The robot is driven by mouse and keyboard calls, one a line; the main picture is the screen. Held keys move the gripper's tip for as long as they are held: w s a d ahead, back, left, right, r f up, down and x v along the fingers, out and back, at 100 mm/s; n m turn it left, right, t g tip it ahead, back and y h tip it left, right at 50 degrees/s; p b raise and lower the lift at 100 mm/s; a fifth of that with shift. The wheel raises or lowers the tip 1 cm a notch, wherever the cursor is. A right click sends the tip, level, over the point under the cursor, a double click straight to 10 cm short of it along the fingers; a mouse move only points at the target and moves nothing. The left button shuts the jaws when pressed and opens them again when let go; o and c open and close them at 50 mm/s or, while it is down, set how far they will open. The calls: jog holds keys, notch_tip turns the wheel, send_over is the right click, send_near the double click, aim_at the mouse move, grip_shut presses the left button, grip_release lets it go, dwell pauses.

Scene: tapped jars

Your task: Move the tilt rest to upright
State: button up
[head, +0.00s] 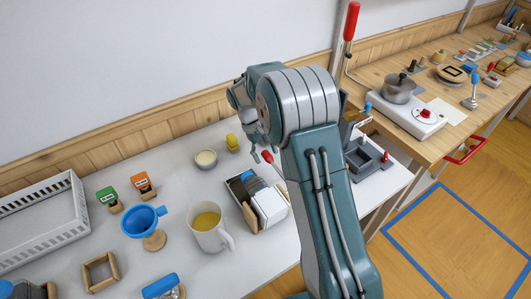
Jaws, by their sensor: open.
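A wooden-sided rest (250,218) stands on the white table, holding a dark and white block (266,203) that looks tilted. I cannot tell for sure that this is the tilt rest. A red knob (267,157) on a thin rod shows just behind the rest, and my arm hides the rod's lower end. My gripper (264,153) is open above the back of the table, close to the red knob in the picture. I cannot tell whether it touches the knob. My arm covers the area to the right of the rest.
A white basket (45,235) is far left. Grey trays (362,157) lie right of my arm.

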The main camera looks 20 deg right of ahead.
grip_shut()
jog(key=shift+s+r, duration=0.1)
dwell(0.3)
